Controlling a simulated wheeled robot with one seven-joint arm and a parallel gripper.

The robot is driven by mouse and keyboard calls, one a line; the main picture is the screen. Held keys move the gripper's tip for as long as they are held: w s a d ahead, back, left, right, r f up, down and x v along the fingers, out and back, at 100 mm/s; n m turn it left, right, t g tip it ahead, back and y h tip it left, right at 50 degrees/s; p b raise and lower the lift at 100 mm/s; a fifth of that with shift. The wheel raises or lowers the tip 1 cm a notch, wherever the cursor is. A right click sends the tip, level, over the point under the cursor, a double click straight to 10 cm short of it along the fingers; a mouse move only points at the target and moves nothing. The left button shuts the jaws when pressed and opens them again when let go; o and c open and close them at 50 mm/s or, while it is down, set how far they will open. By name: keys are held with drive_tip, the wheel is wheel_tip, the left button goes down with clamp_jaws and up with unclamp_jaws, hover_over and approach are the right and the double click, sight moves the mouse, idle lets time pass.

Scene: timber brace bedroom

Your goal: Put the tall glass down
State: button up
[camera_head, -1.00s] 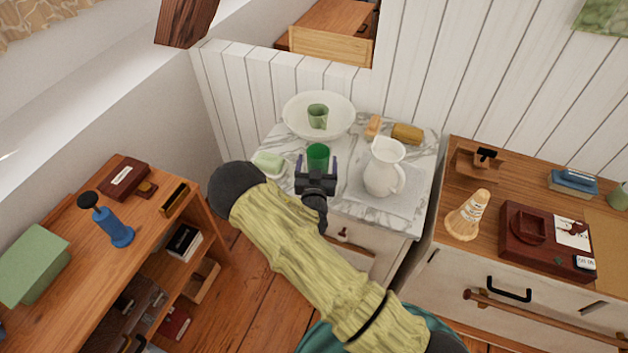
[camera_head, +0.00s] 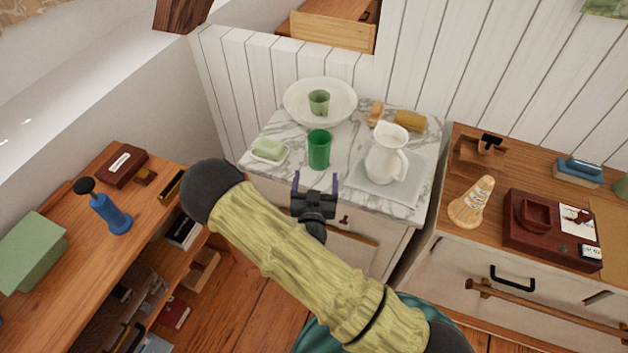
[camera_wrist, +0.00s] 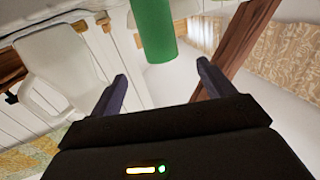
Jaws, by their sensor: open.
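The tall green glass (camera_head: 319,150) stands upright on the marble top (camera_head: 283,134) of the washstand, left of the white pitcher. My gripper (camera_head: 315,180) is open and empty, in front of the glass and apart from it. In the wrist view the glass (camera_wrist: 153,30) shows at the top, beyond the open fingers (camera_wrist: 160,85). The glass's base is in plain sight in the head view.
A white pitcher (camera_head: 386,158) stands on a grey mat (camera_head: 365,188) close to the right. A soap dish (camera_head: 268,157) with green soap is left. A brush (camera_head: 375,113) and a mustard-coloured roll (camera_head: 410,121) lie at the back.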

idle(0.4)
drive_tip(key=w+d+m+g+h, duration=0.1)
drive_tip(key=d+m+g+h, duration=0.1)
drive_tip(key=d+m+g, duration=0.4)
drive_tip(key=s+d+r+n+g+y, duration=0.1)
drive_tip(key=s+d+r+n+g, duration=0.2)
drive_tip(key=s+r, duration=0.4)
drive_tip(key=s+d+r+n+g+y, duration=0.1)
drive_tip(key=s+d+r+n+g, duration=0.2)
drive_tip(key=s+d+r+g, duration=0.3)
drive_tip(key=s+d+r, duration=0.1)
drive_tip(key=s+d, duration=0.1)
drive_tip(key=s, duration=0.2)
drive_tip(key=shift+y, duration=0.3)
